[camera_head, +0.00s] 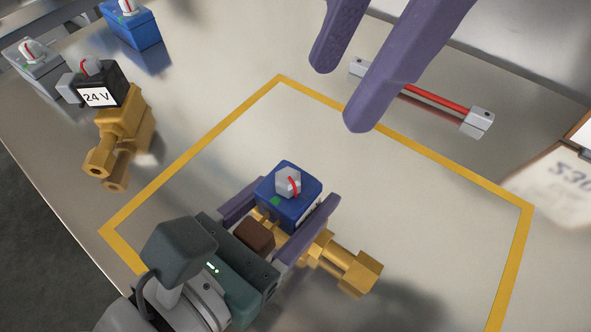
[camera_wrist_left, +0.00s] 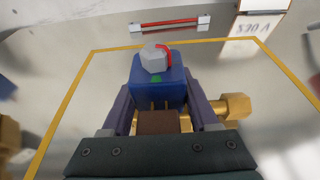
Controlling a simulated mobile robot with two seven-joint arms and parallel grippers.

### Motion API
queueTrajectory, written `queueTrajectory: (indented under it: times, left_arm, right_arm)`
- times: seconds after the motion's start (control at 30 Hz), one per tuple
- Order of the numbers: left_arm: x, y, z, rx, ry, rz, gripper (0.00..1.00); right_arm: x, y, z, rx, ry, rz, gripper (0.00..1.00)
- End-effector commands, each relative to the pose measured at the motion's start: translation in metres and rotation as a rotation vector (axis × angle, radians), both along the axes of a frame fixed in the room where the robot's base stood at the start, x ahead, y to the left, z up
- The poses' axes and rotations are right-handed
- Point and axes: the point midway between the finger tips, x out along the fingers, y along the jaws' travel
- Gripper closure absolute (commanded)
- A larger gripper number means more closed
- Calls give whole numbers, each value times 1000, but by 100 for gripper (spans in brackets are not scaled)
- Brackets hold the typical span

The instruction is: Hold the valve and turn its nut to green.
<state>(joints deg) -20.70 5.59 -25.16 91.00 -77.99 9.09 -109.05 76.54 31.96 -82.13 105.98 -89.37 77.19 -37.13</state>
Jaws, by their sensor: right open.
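The valve has a blue block (camera_head: 300,178) with brass pipe parts (camera_head: 355,271) below it. On top is a grey nut (camera_head: 287,184) with a red mark, also seen in the left wrist view (camera_wrist_left: 153,60). A green patch (camera_head: 275,201) lies on the block's top face, near the lower left side; the red mark points away from it. My left gripper (camera_head: 278,215) has its purple fingers on both sides of the blue block and appears shut on it. The valve seems raised above the table. My right gripper (camera_head: 341,95) is open and empty, above and right of the valve.
A yellow outline (camera_head: 190,153) marks an area on the grey table. A grey bar with a red rod (camera_head: 440,100) lies behind it. At left stand a brass valve with a black 24 V block (camera_head: 118,120), a grey block (camera_head: 35,60) and a blue block (camera_head: 135,32).

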Motion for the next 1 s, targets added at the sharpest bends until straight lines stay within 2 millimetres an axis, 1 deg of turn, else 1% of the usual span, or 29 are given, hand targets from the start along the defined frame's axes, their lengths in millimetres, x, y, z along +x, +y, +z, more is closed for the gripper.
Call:
queueTrajectory:
  times: [0.03,0.07,0.5,1.0]
  left_arm:
    - [0,0,0,0,0,0,46]
    - [0,0,0,0,0,0,50]
    - [0,0,0,0,0,0,99]
    - [0,0,0,1,1,1,100]
  right_arm:
    - [0,0,0,0,0,0,50]
    - [0,0,0,0,0,0,50]
    - [0,0,0,0,0,0,50]
    - [0,0,0,0,0,0,50]
